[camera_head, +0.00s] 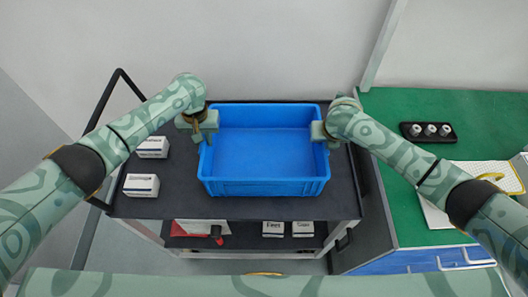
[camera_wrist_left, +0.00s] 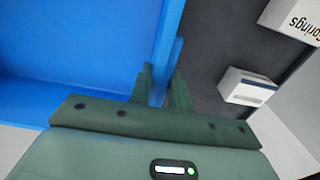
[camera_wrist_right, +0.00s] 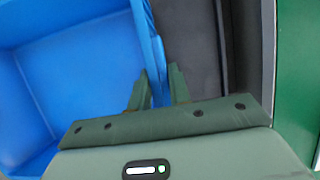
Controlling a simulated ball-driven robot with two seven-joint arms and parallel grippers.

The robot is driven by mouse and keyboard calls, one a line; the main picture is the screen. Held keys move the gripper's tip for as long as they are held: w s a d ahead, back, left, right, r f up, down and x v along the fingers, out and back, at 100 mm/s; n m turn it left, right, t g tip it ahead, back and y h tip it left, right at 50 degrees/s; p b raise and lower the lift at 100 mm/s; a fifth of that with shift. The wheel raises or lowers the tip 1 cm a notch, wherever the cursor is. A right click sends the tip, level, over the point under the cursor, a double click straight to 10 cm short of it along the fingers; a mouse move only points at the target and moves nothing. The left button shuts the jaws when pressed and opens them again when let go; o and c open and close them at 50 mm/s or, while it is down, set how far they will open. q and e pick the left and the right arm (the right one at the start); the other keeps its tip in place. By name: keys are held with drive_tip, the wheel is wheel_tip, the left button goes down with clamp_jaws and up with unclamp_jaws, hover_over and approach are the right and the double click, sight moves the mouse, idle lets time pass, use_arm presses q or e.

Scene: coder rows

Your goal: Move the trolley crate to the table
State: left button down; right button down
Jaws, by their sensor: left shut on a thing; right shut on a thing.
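The blue crate (camera_head: 264,187) is on the dark top of the trolley (camera_head: 180,205) in the head view and looks empty. My left gripper (camera_head: 206,132) is shut on the crate's left wall; the left wrist view shows the fingers on both sides of the blue wall (camera_wrist_left: 168,50). My right gripper (camera_head: 325,138) is shut on the crate's right wall, which also runs between the fingers in the right wrist view (camera_wrist_right: 155,60). Whether the crate's underside touches the trolley top cannot be told. The table (camera_head: 385,190) with a green top stands to the right of the trolley.
Two white boxes, one nearer (camera_head: 141,185) and one farther (camera_head: 153,147), sit on the trolley left of the crate. A black holder with white pieces (camera_head: 428,131) and a yellow-and-white item (camera_head: 485,172) are on the table. Its left part is clear. A black handle (camera_head: 106,100) rises at the trolley's left.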

use_arm(q)
drive_tip(key=shift+r, duration=0.1)
use_arm(e)
drive_tip(key=shift+r, duration=0.1)
